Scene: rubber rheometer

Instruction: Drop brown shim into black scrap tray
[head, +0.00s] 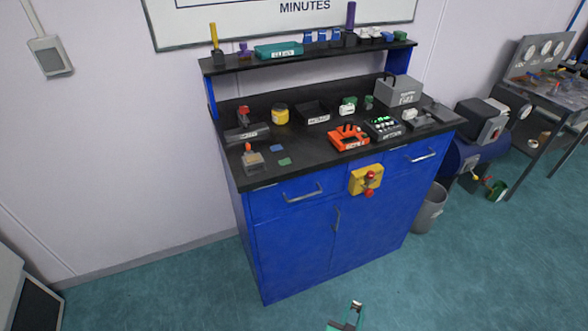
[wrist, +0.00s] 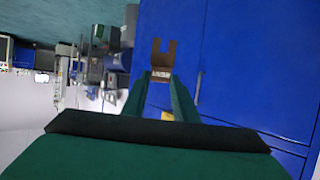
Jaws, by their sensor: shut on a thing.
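The brown shim (wrist: 163,54) is a flat U-shaped piece with a small pale label, its two prongs pointing away from my gripper. My gripper (wrist: 161,84) is shut on it, with the green fingers on either side of its labelled end. In the head view my gripper (head: 355,306) shows at the bottom edge, low in front of the blue cabinet. A black open tray (head: 314,109) with a white label sits at the middle back of the black worktop; it looks like the scrap tray, but its label is too small to read.
The blue cabinet (head: 300,243) stands against the wall. Its worktop holds an orange device (head: 348,137), a yellow-topped jar (head: 280,114), a grey box (head: 398,92) and another labelled black holder (head: 246,132). A raised shelf (head: 300,54) runs behind. A grey bin (head: 430,208) stands right; floor in front is clear.

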